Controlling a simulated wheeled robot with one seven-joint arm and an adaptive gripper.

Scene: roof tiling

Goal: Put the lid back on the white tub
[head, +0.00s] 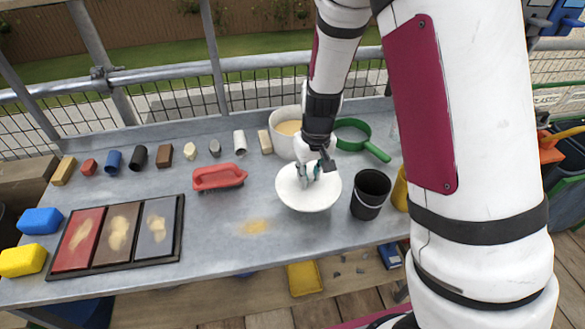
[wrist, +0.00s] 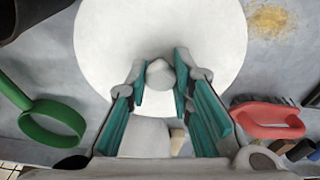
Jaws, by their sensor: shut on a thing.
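The white tub (head: 284,144) stands uncovered near the back of the table, with tan powder inside. The round white lid (head: 308,198) is in front of the tub, knob side up; in the wrist view the lid (wrist: 110,40) fills the upper middle. My gripper (head: 310,171) points down at the lid's centre. In the wrist view its teal fingers (wrist: 160,82) are shut on the lid's knob (wrist: 160,74). I cannot tell whether the lid touches the table or hangs just above it.
A black bucket (head: 370,194) stands close right of the lid. A green sieve (head: 352,135) lies right of the tub. A red brush (head: 219,177) lies left of the lid. Small coloured pieces line the back left. A sample tray (head: 180,232) lies front left.

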